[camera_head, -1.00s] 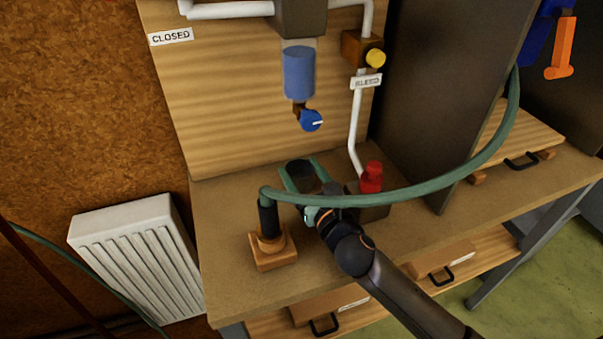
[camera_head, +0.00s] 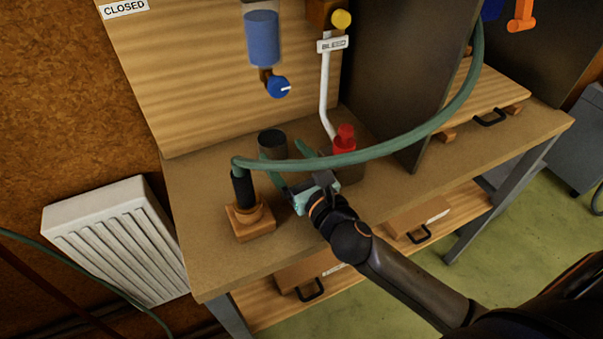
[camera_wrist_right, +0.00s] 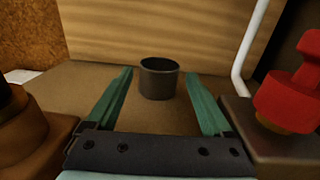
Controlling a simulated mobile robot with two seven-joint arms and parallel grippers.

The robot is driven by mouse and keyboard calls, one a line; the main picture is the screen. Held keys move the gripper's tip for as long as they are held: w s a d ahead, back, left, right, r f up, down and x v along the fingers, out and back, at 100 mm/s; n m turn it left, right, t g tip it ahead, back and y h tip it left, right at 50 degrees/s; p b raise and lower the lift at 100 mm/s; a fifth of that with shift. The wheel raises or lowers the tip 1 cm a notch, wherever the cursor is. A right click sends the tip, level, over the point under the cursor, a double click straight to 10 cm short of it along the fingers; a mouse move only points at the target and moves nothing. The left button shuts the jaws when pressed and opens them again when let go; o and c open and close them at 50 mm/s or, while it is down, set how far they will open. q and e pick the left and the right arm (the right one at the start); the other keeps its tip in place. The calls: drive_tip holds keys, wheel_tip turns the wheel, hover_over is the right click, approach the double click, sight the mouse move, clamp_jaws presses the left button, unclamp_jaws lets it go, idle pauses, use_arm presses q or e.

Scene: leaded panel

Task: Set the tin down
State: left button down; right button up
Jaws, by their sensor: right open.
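The tin (camera_head: 272,143) is a dark grey, open-topped cylinder. It stands upright on the brown workbench (camera_head: 205,235), near the wooden back panel and below the blue cylinder. My right gripper (camera_head: 283,151) is open and empty, on the near side of the tin. In the right wrist view the tin (camera_wrist_right: 160,82) stands ahead of the gap between the two green fingers (camera_wrist_right: 160,75), with clear space to either side. The green hose partly covers the fingers in the head view. My left gripper is not in view.
A green hose (camera_head: 400,139) arcs over my right gripper from a black nozzle on a wooden block (camera_head: 252,224). A red knob (camera_head: 344,138) on a dark box stands to the right of the fingers. A dark upright panel (camera_head: 392,75) bounds the right.

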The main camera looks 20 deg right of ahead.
drive_tip(key=s, duration=0.5)
drive_tip(key=shift+s+d+b, duration=0.3)
drive_tip(key=shift+s, duration=0.5)
drive_tip(key=shift+s+d, duration=0.1)
idle(0.6)
